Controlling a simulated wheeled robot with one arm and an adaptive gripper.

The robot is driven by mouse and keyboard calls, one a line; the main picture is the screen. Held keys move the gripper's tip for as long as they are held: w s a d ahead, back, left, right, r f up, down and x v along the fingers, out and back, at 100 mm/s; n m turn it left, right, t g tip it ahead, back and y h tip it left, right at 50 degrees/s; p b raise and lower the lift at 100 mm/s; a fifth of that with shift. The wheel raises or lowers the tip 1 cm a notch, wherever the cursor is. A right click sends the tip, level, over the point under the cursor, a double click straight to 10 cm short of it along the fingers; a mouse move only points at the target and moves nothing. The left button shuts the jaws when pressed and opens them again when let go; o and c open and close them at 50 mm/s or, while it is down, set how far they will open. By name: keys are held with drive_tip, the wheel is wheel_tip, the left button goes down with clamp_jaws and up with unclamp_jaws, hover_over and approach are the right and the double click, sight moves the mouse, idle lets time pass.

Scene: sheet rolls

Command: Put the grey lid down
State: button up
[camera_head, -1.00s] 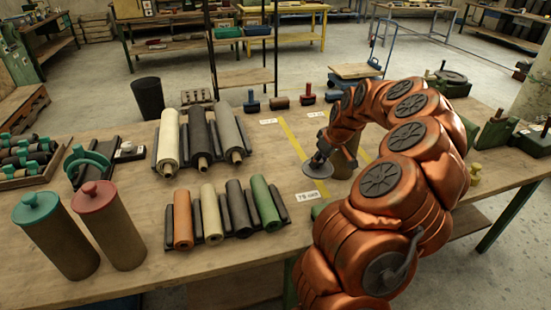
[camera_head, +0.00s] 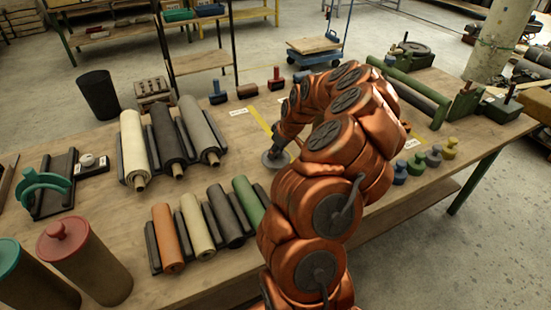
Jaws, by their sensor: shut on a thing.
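The grey lid (camera_head: 269,162) is a flat round disc near the middle of the workbench, beside the yellow tape line. My gripper (camera_head: 279,150) is shut on it from above, at its knob side. The lid looks level and low over the bench; I cannot tell if it touches the wood. My orange arm hides the bench area to the right of it, and the fingertips are small and partly hidden.
Rolls (camera_head: 168,141) lie to the left, with shorter coloured rolls (camera_head: 198,228) in front. A red-lidded canister (camera_head: 90,265) stands front left. Several coloured knobbed pieces (camera_head: 433,156) stand right of my arm. A strip of bare bench (camera_head: 90,205) lies between the roll groups and canisters.

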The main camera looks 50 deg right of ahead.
sight(277, 158)
wheel_tip(277, 158, down, 3)
drive_tip(key=shift+a+r+p, duration=0.1)
drive_tip(key=shift+r+p, duration=0.05)
drive_tip(key=shift+p, duration=0.4)
drive_tip(key=shift+f, duration=0.6)
drive_tip(key=shift+f, duration=0.15)
drive_tip(key=o, duration=1.1)
drive_tip(key=shift+c, duration=0.2)
